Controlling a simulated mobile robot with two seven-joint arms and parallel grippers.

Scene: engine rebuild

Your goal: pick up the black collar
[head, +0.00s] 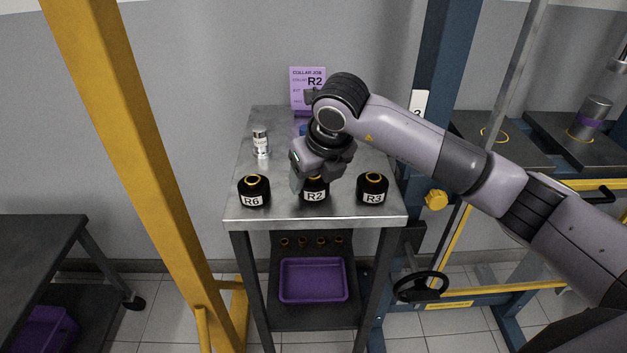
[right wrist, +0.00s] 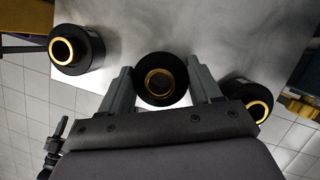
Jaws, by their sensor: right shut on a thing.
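Three black collars with gold inner rings stand in a row near the front edge of the metal table (head: 262,213). They are labelled R6 (head: 252,192), R2 (head: 314,192) and R3 (head: 372,189). My right gripper (head: 314,184) reaches down over the middle collar, R2, and is shut on it. In the right wrist view its two fingers stand on either side of that collar (right wrist: 161,80). The collar appears upright and at table level; I cannot tell whether it is clear of the surface. The purple card (head: 307,78) behind reads "COLLAR JOB" and "R2". My left gripper is not visible.
A small white-labelled bottle (head: 261,143) stands behind R6. A purple bin (head: 313,280) and several small gold rings are on the lower shelf. A yellow post (head: 140,150) rises at left and a blue post (head: 444,80) at right. R6 and R3 flank my gripper closely.

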